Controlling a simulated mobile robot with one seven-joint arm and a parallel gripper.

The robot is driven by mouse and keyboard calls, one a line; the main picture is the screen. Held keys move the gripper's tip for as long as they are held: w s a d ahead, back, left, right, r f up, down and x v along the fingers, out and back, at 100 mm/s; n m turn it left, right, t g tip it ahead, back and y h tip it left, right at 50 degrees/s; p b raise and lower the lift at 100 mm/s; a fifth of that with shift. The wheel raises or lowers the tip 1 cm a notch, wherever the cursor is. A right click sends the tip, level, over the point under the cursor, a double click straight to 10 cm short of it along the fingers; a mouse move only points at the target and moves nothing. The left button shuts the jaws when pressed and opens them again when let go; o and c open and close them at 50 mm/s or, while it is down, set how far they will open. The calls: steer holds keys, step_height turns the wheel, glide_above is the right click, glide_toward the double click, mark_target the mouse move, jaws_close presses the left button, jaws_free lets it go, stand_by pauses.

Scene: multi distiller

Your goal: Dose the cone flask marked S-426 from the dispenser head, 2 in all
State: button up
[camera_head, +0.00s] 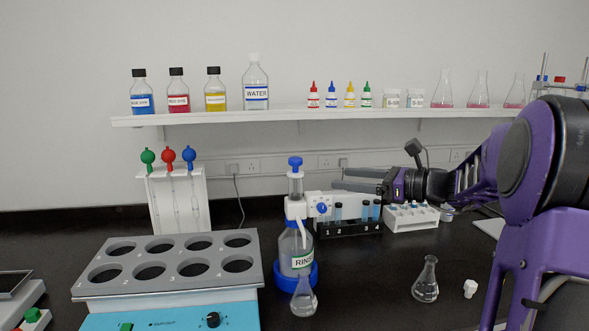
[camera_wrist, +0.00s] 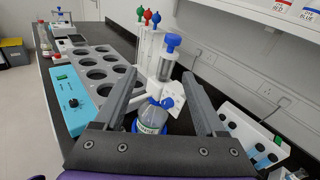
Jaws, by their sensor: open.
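The dispenser head (camera_head: 296,208), white with a blue plunger knob (camera_head: 295,163), sits on a clear bottle (camera_head: 290,248) labelled "RIN...", standing in a blue ring. A cone flask with clear liquid (camera_head: 304,300) stands in front of this bottle, near the spout. Another cone flask (camera_head: 425,284) stands on the bench to the right. I cannot read S-426 on either. My gripper (camera_head: 348,180) is open and empty, right of the dispenser's upper part. In the wrist view, the dispenser head (camera_wrist: 166,72) appears between the open fingers of my gripper (camera_wrist: 165,82), beyond them.
A grey block with several round holes (camera_head: 180,283) is left of the dispenser. A black rack (camera_head: 350,230) and a white rack (camera_head: 410,217) stand behind right. A small white stopper (camera_head: 470,288) lies near the right flask. A shelf (camera_head: 310,116) with bottles runs above.

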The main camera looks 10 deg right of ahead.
mark_target(301, 163)
steer(key=shift+m+t, duration=0.8)
steer(key=shift+m, duration=0.1)
steer(key=x, duration=1)
steer(key=r+x, duration=0.1)
steer(key=x, duration=0.4)
steer(key=shift+w+d+b, duration=0.1)
steer(key=shift+w+b, duration=0.2)
steer(key=shift+w, duration=0.4)
jaws_close()
